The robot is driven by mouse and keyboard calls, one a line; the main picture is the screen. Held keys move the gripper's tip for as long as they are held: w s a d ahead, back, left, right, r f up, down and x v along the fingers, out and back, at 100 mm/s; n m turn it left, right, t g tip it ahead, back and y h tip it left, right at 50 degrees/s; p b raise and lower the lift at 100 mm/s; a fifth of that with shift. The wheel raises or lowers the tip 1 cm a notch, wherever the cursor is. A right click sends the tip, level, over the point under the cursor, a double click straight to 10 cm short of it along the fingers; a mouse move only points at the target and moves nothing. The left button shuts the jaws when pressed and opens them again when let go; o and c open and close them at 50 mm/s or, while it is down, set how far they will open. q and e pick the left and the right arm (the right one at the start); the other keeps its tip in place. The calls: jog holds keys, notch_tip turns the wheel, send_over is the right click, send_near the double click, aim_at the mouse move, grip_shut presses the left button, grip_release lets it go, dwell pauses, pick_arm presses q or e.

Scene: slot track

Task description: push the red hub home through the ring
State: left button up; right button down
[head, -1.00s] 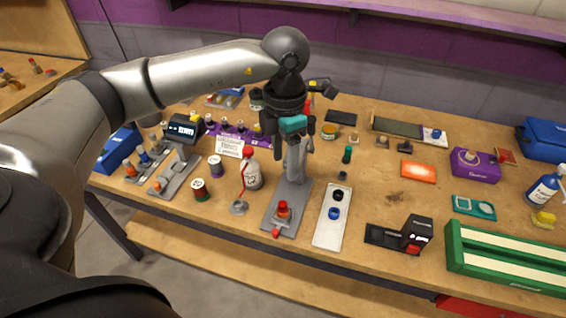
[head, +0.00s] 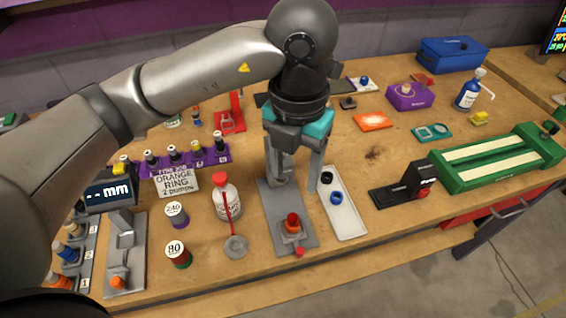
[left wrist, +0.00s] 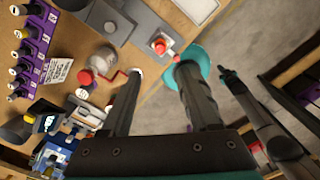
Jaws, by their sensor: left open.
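The red hub (head: 292,220) stands upright at the near end of a grey fixture plate (head: 271,210), with an orange ring (head: 291,229) around its lower part. A small red knob (head: 299,252) sits at the plate's front edge. The fixture has a grey upright post behind the hub, partly hidden by my gripper. My left gripper (head: 293,180) points down with its fingers spread, behind and above the hub and apart from it. In the left wrist view the red hub (left wrist: 160,46) lies beyond the open, empty fingers (left wrist: 158,75).
A white tray (head: 350,217) with black and blue rings lies right of the fixture. A red-capped bottle (head: 227,202), a round grey dish (head: 236,247) and spools stand left. An "ORANGE RING 2 pumps" sign (head: 177,182) stands behind. A black device (head: 405,188) lies farther right.

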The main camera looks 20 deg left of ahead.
aim_at(293, 217)
pick_arm(q)
notch_tip(293, 217, down, 14)
jog(key=shift+r+b, duration=0.25)
jog(key=shift+b, duration=0.75)
jog(key=shift+f, duration=0.6)
jog(key=shift+c, duration=0.4)
jog(key=c, duration=0.6)
grip_shut()
jog(key=o, duration=0.7)
grip_release()
jog(key=shift+r, duration=0.15)
notch_tip(293, 217, up, 15)
jog(key=shift+r+p, duration=0.1)
jog(key=shift+p, duration=1)
jog(key=shift+s, duration=0.1)
